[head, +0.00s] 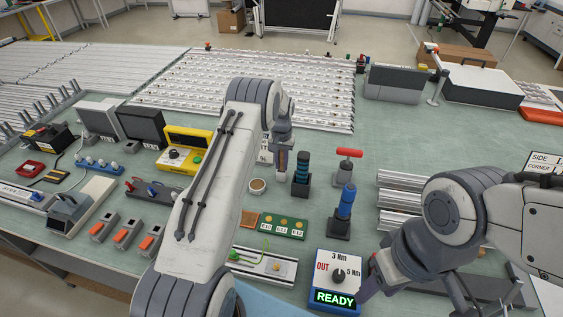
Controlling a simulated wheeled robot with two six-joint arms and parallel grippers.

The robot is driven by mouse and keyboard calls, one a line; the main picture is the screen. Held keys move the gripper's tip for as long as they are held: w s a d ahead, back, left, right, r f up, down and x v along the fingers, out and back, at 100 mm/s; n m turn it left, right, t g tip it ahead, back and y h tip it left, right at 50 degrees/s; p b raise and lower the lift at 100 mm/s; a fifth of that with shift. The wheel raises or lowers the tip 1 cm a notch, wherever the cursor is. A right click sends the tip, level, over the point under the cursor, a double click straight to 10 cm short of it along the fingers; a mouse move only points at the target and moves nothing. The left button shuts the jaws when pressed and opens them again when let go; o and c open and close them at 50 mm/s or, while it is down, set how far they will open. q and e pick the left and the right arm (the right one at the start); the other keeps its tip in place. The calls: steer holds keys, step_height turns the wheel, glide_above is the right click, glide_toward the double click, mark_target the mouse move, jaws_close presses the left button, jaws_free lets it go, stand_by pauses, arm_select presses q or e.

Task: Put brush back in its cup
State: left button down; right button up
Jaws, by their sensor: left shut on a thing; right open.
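My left gripper (282,152) is at the middle of the table, beyond my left forearm, pointing down. It is shut on a slim thing that I take to be the brush, mostly hidden by the fingers. A small round cup (257,190) with a pale brown inside stands on the mat just in front and to the left of the gripper, apart from it. I cannot tell for sure that it is the brush's cup. My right gripper (367,286) is open, low at the front, beside the torque controller box.
The torque controller (334,301) reads READY. Two upright tools, one dark (302,170) and one blue with a red handle behind (343,212), stand right of the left gripper. A green board (284,226) lies in front. A yellow device (190,146) sits left of my forearm.

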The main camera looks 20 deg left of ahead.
arm_select(q)
steer(key=shift+f, duration=0.15)
steer(key=c, duration=0.8)
jaws_free()
